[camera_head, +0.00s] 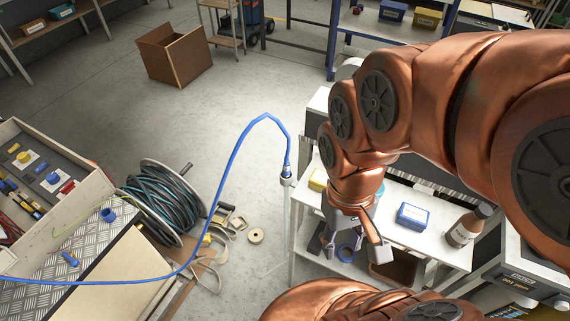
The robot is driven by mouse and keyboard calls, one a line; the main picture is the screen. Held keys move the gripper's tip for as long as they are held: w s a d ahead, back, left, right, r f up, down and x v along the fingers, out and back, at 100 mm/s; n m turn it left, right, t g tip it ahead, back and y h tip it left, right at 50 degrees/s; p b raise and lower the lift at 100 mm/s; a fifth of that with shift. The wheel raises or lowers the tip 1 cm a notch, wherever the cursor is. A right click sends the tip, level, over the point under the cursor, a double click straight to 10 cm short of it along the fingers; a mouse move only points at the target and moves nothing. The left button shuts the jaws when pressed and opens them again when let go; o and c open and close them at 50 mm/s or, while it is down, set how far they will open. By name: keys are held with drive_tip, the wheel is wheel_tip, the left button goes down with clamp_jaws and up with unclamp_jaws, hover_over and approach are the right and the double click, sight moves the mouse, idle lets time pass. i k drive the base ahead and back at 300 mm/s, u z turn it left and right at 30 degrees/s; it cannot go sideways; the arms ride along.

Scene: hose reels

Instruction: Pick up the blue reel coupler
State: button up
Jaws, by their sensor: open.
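A blue hose (233,160) runs from the lower left, arches up and drops to a blue coupler (287,168). The coupler sits upright in a grey collar (287,180) on top of a thin pale post (286,225). My gripper (350,246) hangs from the copper arm to the right of the coupler and lower in the picture, fingers pointing down. Its jaws are apart and nothing shows held in them. A blue ring (345,254) appears behind the fingers; its distance from them is hard to tell. The gripper and coupler are clearly apart.
A white table (440,245) with a blue box (412,217) and a brown bottle (468,227) stands beside my gripper. A dark hose reel (160,205) stands on the floor at left, near an open parts crate (75,205). A cardboard box (175,55) lies farther back on open floor.

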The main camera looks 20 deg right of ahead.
sight(286, 166)
drive_tip(key=z, duration=0.95)
drive_tip(key=k, duration=0.85)
drive_tip(key=u, duration=1.4)
